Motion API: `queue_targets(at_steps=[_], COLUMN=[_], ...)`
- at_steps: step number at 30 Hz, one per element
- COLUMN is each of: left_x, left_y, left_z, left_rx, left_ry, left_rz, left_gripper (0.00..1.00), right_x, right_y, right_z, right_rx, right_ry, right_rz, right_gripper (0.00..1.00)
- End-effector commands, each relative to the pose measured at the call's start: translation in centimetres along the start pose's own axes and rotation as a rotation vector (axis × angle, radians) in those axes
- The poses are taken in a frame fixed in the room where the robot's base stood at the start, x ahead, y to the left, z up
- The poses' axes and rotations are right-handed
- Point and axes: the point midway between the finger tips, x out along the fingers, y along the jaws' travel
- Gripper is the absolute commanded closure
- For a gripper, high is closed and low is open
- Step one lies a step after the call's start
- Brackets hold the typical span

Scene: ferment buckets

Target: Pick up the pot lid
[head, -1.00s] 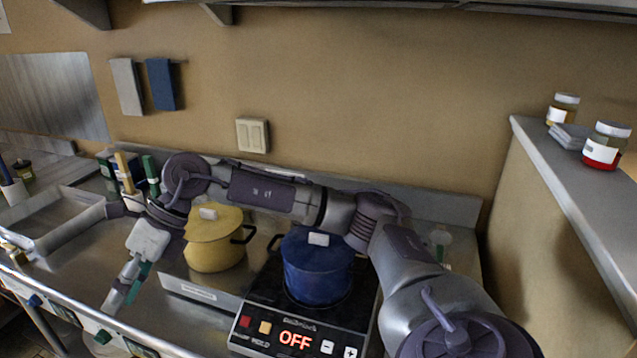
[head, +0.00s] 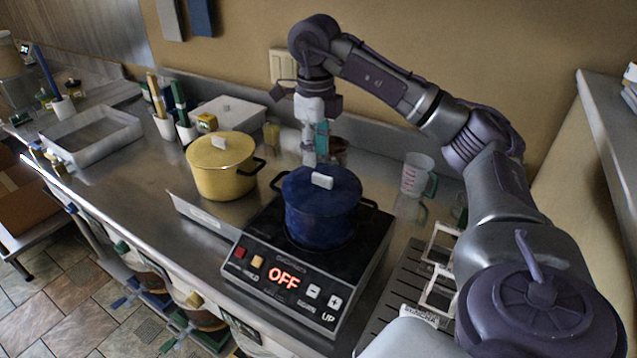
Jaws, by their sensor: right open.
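A blue pot (head: 318,222) stands on the hot plate, covered by a blue pot lid (head: 345,187) with a pale block handle. A yellow pot (head: 222,180) to its left has a yellow lid (head: 208,153) with a similar handle. My right gripper (head: 313,158) points down behind the blue pot, between the two pots in the picture. It is open and apart from both lid handles; its fingertips are partly hidden by the blue lid. My left gripper is not in view.
The hot plate (head: 268,245) reads OFF. A grey tray (head: 95,152), cups with utensils (head: 165,125) and a white box (head: 232,112) stand to the left. A measuring cup (head: 417,175) and a slatted rack (head: 400,290) are at the right. A shelf (head: 610,130) borders the right.

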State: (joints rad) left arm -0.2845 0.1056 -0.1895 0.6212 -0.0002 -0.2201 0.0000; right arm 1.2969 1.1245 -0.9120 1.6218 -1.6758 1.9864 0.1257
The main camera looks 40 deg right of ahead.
Motion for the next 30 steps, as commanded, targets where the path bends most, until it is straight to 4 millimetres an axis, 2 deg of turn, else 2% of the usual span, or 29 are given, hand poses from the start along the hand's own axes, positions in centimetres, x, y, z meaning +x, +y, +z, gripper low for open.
queue_targets(at_steps=[3,9,11,15,18,26,30], left_x=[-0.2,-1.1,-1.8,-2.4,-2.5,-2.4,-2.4], left_y=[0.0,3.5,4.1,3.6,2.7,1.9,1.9], left_z=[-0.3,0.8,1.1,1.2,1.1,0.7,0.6], left_rx=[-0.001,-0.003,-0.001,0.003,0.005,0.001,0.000], left_ry=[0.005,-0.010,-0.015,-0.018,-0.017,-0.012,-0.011], left_rz=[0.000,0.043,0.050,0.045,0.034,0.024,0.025], left_gripper=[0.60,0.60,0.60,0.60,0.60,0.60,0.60], right_x=[1.1,2.4,3.3,5.5,6.4,6.7,6.7], right_y=[-0.1,0.0,0.0,0.1,0.1,0.1,0.1], right_z=[-0.1,-0.1,-0.2,-0.2,-0.2,-0.1,-0.1], right_rx=[0.003,0.002,0.002,0.002,0.002,0.001,0.002], right_ry=[0.001,0.002,0.004,0.003,0.000,-0.002,-0.002], right_rz=[-0.001,-0.001,-0.001,0.001,0.000,0.000,0.000], right_gripper=[0.59,0.59,0.59,0.59,0.59,0.59,0.83])
